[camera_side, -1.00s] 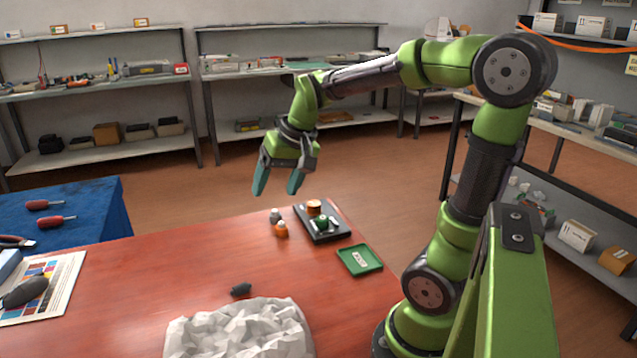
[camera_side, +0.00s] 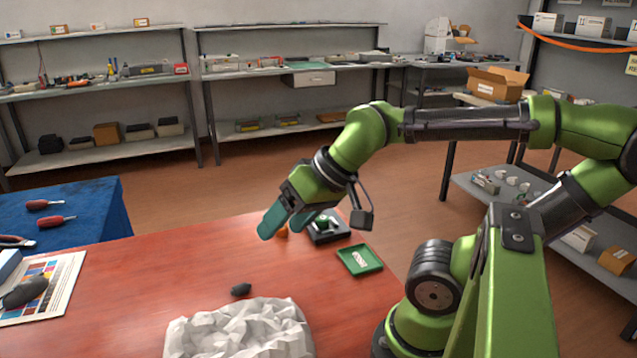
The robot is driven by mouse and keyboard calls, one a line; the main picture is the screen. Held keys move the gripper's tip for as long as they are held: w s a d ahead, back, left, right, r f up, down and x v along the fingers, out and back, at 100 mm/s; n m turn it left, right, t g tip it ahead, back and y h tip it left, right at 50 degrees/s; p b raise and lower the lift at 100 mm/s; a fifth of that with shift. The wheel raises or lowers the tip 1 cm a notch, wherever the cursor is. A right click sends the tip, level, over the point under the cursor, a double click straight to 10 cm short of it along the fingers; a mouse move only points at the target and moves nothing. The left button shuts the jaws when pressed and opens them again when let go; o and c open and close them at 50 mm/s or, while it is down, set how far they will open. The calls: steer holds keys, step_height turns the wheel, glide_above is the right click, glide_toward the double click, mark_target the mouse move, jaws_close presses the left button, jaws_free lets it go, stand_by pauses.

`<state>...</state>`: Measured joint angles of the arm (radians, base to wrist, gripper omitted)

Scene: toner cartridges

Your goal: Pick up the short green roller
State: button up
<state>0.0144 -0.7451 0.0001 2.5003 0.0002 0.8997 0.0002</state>
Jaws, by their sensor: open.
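The short green roller (camera_side: 323,221) sits in the black tray (camera_side: 331,239) toward the back right of the red table. My gripper (camera_side: 282,224) is open, above the table just left of the black tray, tilted down to the left, with teal fingers. It is apart from the green roller. The fingers and wrist cover part of the tray, so the orange piece in it is hidden. An orange roller (camera_side: 283,233) on the table shows only in part behind the fingers.
A green tray (camera_side: 372,268) with a white label lies right of the black tray. A dark grey piece (camera_side: 241,289) lies at the middle front.

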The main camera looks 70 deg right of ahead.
steer(key=w+d+f+m+g+h, duration=0.1)
steer(key=w+d+m, duration=0.1)
steer(key=d, duration=0.5)
steer(key=w+d+f+m+g+h, duration=0.1)
steer(key=w+d+f+m+h, duration=0.15)
steer(key=d, duration=0.55)
steer(key=g, duration=0.3)
glide_toward(322, 216)
steer(key=shift+h, duration=0.45)
steer(key=shift+a+x, duration=0.15)
steer(key=shift+x, duration=1.1)
steer(key=shift+a+x, duration=0.15)
steer(key=shift+x, duration=1.1)
steer(key=shift+a+x, duration=0.2)
steer(key=shift+x, duration=1.1)
steer(key=shift+s+f, duration=0.1)
steer(key=shift+s, duration=0.05)
steer(key=c, duration=1.2)
